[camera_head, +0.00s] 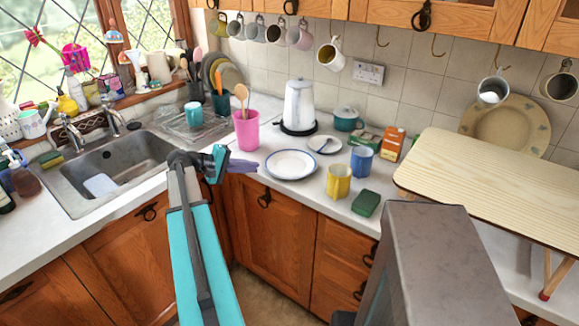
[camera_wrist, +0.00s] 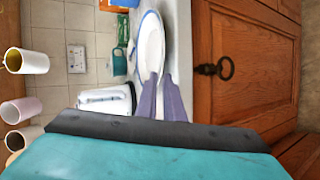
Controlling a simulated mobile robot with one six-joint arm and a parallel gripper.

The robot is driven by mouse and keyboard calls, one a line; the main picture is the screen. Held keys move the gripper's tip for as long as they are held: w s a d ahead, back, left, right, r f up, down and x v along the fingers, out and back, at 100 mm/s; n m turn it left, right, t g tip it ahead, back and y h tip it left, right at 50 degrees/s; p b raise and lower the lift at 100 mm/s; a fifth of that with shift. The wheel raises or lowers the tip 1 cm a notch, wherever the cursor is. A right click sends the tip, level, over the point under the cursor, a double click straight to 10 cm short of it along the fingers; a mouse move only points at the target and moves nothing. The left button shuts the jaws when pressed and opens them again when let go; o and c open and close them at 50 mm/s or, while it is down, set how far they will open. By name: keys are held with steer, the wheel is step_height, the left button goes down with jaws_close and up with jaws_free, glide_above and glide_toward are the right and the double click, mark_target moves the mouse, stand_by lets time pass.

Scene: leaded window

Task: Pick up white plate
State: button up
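The white plate (camera_head: 291,163) with a blue rim lies flat on the counter near its front edge, right of the inner corner. It also shows edge-on in the wrist view (camera_wrist: 151,45). My gripper (camera_head: 257,166) reaches in from the left, its purple fingers at the plate's left edge. In the wrist view, the fingertips (camera_wrist: 161,76) are a little apart, with the plate's near edge at or just beyond them. I cannot tell whether they touch it. Nothing is clearly held.
A small white dish (camera_head: 326,144) sits behind the plate. A yellow mug (camera_head: 339,180), blue mug (camera_head: 361,160) and green sponge (camera_head: 366,204) stand to the right. A pink cup (camera_head: 247,131) with utensils and a white kettle (camera_head: 299,104) stand behind. Cupboard doors (camera_head: 266,225) drop below the counter edge.

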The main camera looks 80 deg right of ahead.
mark_target(267, 167)
steer(key=shift+s, duration=0.15)
steer(key=shift+p+x, duration=1.1)
steer(key=shift+x, duration=1.45)
steer(key=shift+f, duration=0.1)
jaws_close()
steer(key=shift+r+b, duration=0.7)
steer(key=shift+r, duration=0.85)
steer(key=shift+a+r, duration=0.2)
steer(key=shift+r, duration=0.05)
steer(key=w+a+b, duration=0.1)
steer(key=a+b, duration=0.1)
steer(key=a, duration=0.5)
steer(key=w+a+r+b, duration=0.1)
steer(key=a, duration=0.7)
steer(key=shift+w+a+r+b, duration=0.2)
steer(key=shift+w+r+b, duration=0.05)
steer(key=shift+w+b, duration=0.15)
